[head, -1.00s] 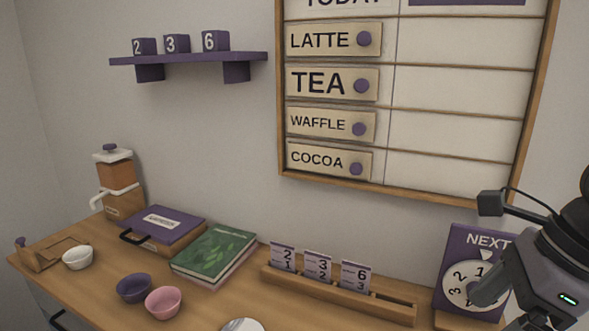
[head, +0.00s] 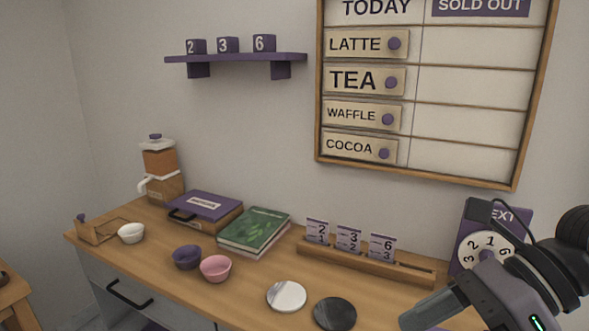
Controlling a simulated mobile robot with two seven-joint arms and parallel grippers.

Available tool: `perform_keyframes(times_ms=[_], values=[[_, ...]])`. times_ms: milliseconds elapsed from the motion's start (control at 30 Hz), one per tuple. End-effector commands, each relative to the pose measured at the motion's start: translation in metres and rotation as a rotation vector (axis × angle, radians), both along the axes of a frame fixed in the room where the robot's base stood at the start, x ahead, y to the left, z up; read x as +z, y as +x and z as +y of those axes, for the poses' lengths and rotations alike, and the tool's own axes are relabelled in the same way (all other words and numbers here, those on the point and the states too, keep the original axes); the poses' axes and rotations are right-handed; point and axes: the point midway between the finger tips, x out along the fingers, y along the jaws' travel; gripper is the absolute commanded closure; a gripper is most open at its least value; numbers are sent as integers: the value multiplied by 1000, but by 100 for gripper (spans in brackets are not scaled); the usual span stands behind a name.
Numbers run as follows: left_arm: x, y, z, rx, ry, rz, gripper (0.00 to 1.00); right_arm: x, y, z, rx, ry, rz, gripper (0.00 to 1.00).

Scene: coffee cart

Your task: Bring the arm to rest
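My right arm comes in from the right edge. Its gripper (head: 428,308) points left and down over the front right of the counter, and I cannot tell whether its fingers are open or shut. No held object shows at its end. Part of the purple NEXT dial sign (head: 483,243) behind it is covered by my arm. My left gripper is not in view.
The wooden counter (head: 375,288) holds a dark round coaster (head: 335,313), a pale round coaster (head: 287,296), a card rack (head: 365,263), bowls (head: 215,268), a green book (head: 254,229) and a purple case (head: 204,206). The menu board (head: 465,100) hangs above.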

Motion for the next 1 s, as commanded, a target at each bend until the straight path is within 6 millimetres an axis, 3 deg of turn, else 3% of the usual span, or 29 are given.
perform_keyframes(times_ms=[100, 300, 467, 600, 767, 867, 1000], values=[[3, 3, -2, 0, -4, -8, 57, 20, -9, 36, 12, 280, 76, 9], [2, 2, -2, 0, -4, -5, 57, 67, -8, 62, -58, 749, 238, 9], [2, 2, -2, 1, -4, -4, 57, 97, 11, 54, -190, 1102, 400, 9], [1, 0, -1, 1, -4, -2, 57, 105, 38, 30, -362, 1385, 560, 9], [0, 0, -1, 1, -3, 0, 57, 87, 73, -8, -622, 1666, 754, 9], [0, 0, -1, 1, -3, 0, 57, 58, 91, -33, -821, 1813, 884, 9], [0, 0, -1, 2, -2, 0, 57, 0, 104, -64, -1142, 1967, 1066, 9]])
